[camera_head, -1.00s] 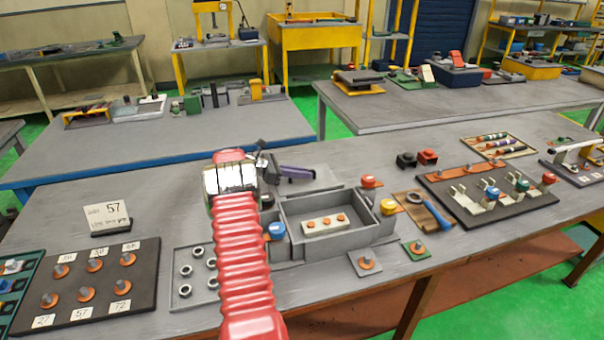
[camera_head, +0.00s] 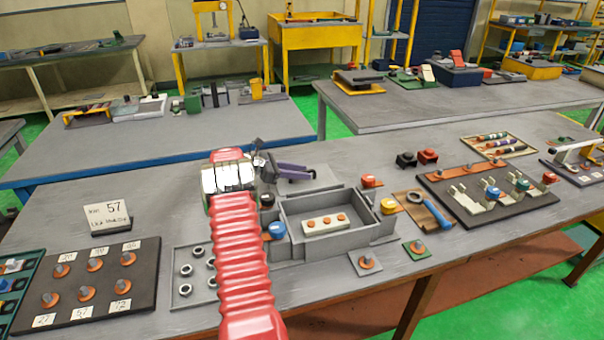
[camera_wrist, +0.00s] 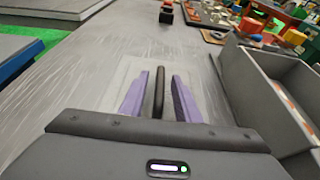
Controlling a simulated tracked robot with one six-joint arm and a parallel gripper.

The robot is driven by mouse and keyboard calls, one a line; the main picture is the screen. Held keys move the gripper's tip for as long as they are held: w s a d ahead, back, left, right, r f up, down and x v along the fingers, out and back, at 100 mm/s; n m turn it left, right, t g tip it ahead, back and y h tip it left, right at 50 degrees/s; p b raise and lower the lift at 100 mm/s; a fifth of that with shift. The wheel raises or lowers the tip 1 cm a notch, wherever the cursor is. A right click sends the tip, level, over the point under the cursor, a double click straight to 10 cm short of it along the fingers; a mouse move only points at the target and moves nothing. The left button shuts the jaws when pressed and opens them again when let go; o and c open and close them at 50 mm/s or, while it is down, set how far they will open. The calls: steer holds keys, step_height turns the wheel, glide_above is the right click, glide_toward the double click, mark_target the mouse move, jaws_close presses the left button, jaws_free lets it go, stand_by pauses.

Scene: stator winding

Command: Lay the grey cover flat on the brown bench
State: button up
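The grey cover (camera_head: 322,183) lies flat on the brown bench (camera_head: 370,158), just behind the open grey box (camera_head: 335,240). In the wrist view the cover (camera_wrist: 124,72) is a pale flat panel with a dark upright bar, its handle (camera_wrist: 158,92), at its middle. My gripper (camera_head: 295,172) has purple fingers and is above the cover. In the wrist view my gripper (camera_wrist: 158,105) is open. Its fingers stand on either side of the handle, with a gap on both sides. The cover's near part is hidden by my gripper body.
The box holds a white strip with orange pieces (camera_head: 326,223). Blue (camera_head: 277,230), yellow (camera_head: 388,206) and red (camera_head: 368,181) buttons stand around it. A tray of nuts (camera_head: 190,275) is at left front. The bench is clear behind and left of the cover.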

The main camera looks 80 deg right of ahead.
steer(key=v, duration=1.1)
stand_by(0.6)
steer(key=shift+w+a+r, duration=0.2)
steer(key=shift+w, duration=0.1)
steer(key=w+a+r+m+t, duration=0.1)
steer(key=w+a+r+t, duration=0.1)
steer(key=w+a+r, duration=0.4)
steer(key=w+a+r+t, duration=0.3)
steer(key=w+a, duration=0.2)
steer(key=a, duration=0.3)
steer(key=w+a+r+m+t, duration=0.1)
steer(key=w+a+r+t, duration=0.15)
steer(key=a, duration=0.65)
steer(key=w+a+r+m+t, duration=0.1)
steer(key=a+r+t, duration=0.15)
steer(key=a, duration=0.65)
steer(key=s+a+m+t+y, duration=0.1)
steer(key=s+a, duration=0.3)
steer(key=a, duration=0.8)
steer(key=s+a+m+t+y, duration=0.1)
steer(key=s+a+t+y, duration=0.2)
steer(key=a, duration=1)
steer(key=s+a+m+t+y, duration=0.1)
steer(key=s+a+t+y, duration=0.2)
steer(key=a, duration=1)
steer(key=shift+s+a+f+t, duration=0.2)
steer(key=shift+s+f+t, duration=0.15)
steer(key=shift+s, duration=0.65)
